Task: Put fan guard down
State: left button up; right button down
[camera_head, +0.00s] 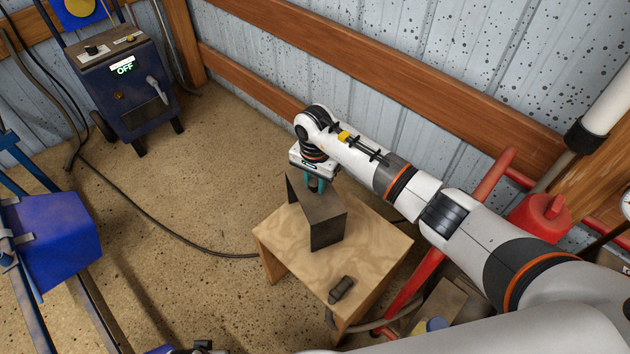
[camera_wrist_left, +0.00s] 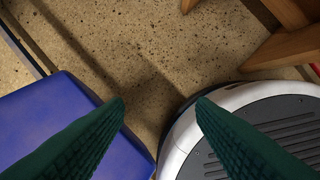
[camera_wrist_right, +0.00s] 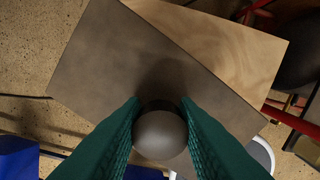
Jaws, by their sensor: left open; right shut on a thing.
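The fan guard is a dark grey bent metal sheet (camera_head: 326,216) with a round knob on top. My right gripper (camera_head: 318,186) is above it, with teal fingers pointing down. In the right wrist view, the fingers (camera_wrist_right: 160,108) are shut on the round knob (camera_wrist_right: 160,136), and the flat top of the guard (camera_wrist_right: 115,65) spreads beneath them. The guard is over a small wooden table (camera_head: 375,240); its lower edge is at or just above the tabletop, and I cannot tell which. My left gripper (camera_wrist_left: 160,102) is open and empty above the floor.
A small dark cylindrical part (camera_head: 341,289) lies at the table's front. A blue machine with an OFF display (camera_head: 130,90) stands at the back left. A blue box (camera_head: 55,240) is at the left. Red tubing (camera_head: 490,178) and a red can (camera_head: 541,214) are at the right.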

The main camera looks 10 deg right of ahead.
jog(key=c, duration=1.1)
grip_release()
pick_arm(q)
jog(key=shift+w+r, duration=0.15)
jog(key=shift+r, duration=0.3)
pick_arm(e)
jog(key=shift+r, duration=0.15)
pick_arm(q)
jog(key=f, duration=0.1)
jog(key=s+f, duration=0.1)
jog(key=f, duration=0.1)
jog(key=s+f+p, duration=0.1)
jog(key=shift+s+a+f, duration=0.1)
jog(key=shift+a+f, duration=0.05)
jog(key=shift+f, duration=0.15)
pick_arm(e)
notch_tip(320, 180, up, 12)
jog(key=shift+f, duration=0.1)
